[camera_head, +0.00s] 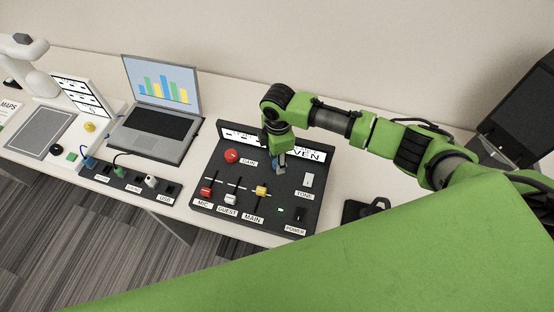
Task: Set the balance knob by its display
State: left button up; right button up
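The dark control console (285,192) lies on the white table in the middle of the view. A blue knob (274,158) shows in part beside and behind my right gripper (281,168), near the console's upper middle. The gripper points down at it; I cannot tell whether its fingers touch or grip the knob. The knob's label is hidden. A white display strip (314,154) runs along the console's back edge; my arm covers its middle and only "VEN" reads at its right end. My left gripper is not in view.
The console also bears a red gain knob (232,156), red, white and yellow sliders, a white tone switch (308,180) and a power switch (299,215). A laptop (155,110) and a socket strip (130,180) lie left. A black object (362,208) lies right.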

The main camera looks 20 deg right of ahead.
notch_tip(320, 180, up, 11)
jog(key=shift+s+f, duration=0.15)
jog(key=shift+f, duration=0.05)
dwell(0.6)
